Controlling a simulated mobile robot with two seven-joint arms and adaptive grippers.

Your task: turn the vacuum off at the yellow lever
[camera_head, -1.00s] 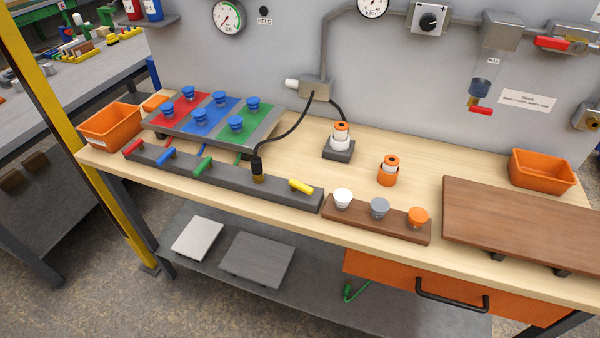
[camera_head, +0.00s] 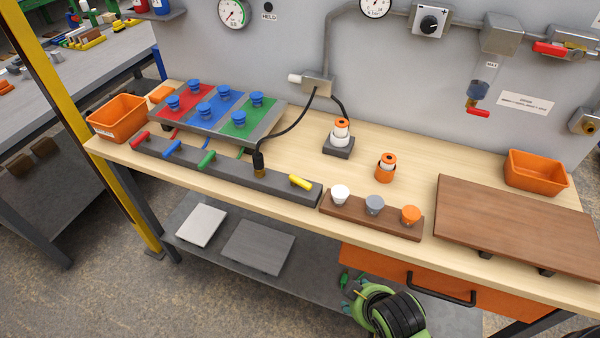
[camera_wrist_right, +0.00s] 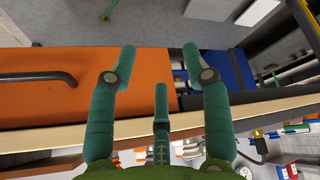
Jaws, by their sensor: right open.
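The yellow lever (camera_head: 300,182) sits on the right end of the long dark grey valve bar (camera_head: 225,172) along the bench's front edge. In the head view it lies slanted, its right end lower. My right gripper (camera_head: 350,293) is at the bottom of the head view, low in front of the orange drawer, well below and apart from the lever. In the right wrist view my right gripper (camera_wrist_right: 160,65) has its teal fingers spread, with nothing between them. The lever cannot be made out in the wrist view. My left gripper is not in view.
Red (camera_head: 139,139), blue (camera_head: 172,147) and green (camera_head: 206,159) levers share the bar. A black hose plug (camera_head: 258,165) stands left of the yellow lever. A wooden block (camera_head: 375,221) with three knobs is to its right. The drawer handle (camera_head: 440,290) protrudes below the bench.

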